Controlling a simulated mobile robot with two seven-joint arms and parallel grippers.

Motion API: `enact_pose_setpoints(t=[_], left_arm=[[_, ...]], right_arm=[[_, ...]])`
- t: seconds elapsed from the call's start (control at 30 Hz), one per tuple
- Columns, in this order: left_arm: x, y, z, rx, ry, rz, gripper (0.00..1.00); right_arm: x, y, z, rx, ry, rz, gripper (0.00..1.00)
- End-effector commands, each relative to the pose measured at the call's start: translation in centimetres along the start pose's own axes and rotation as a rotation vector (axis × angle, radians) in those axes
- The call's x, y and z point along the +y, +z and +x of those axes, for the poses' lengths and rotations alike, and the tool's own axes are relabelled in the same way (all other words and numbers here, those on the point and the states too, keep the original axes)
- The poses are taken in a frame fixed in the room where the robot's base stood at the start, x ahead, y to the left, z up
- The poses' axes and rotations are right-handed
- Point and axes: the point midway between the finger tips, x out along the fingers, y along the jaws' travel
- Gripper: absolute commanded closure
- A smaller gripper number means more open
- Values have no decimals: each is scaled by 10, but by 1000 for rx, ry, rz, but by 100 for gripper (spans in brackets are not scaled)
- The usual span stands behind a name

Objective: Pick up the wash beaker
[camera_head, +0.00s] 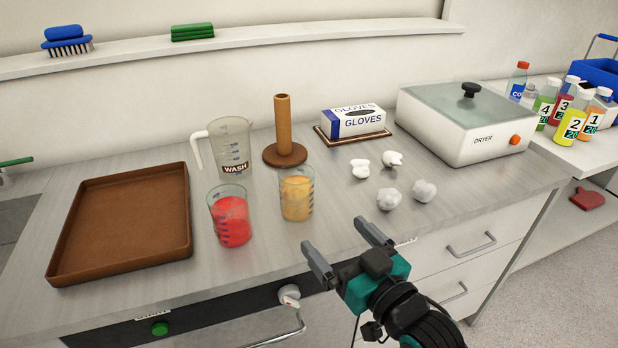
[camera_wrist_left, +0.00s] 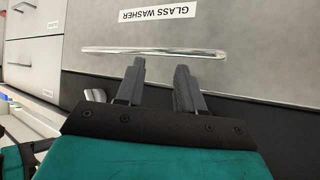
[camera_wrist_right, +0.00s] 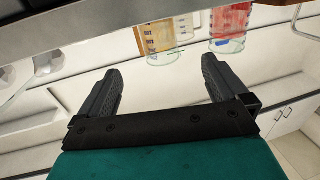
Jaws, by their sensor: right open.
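The wash beaker (camera_head: 229,140) is a clear jug with a white handle on its left and a brown WASH label. It stands upright on the counter behind two smaller beakers and looks empty. My right gripper (camera_head: 341,240) is open and empty at the counter's front edge, to the right of and well in front of the wash beaker. Its spread fingers (camera_wrist_right: 160,85) show in the right wrist view. My left gripper (camera_wrist_left: 160,72) shows only in the left wrist view, fingers apart and empty, near the glass washer's bar handle (camera_wrist_left: 152,51).
A red-filled beaker (camera_head: 232,222) and a yellow-filled beaker (camera_head: 296,198) stand in front of the wash beaker. A brown tray (camera_head: 68,222) lies left. A wooden peg stand (camera_head: 283,125) rises close on its right. Crumpled white pieces (camera_head: 389,199), a glove box (camera_head: 356,121) and a dryer (camera_head: 477,142) are further right.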

Motion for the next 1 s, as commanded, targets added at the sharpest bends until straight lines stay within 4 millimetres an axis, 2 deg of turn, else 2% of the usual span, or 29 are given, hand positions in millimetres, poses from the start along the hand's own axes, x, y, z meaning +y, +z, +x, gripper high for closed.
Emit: enact_pose_setpoints(t=[0.4,0.67,1.0], left_arm=[[1,9,-1,-14,1,-2,63],[1,10,0,-14,1,-2,63],[0,12,2,-11,0,-1,63]], right_arm=[[0,0,66,4,-1,1,0],[1,2,84,2,-1,0,0],[4,7,125,2,-1,-1,0]])
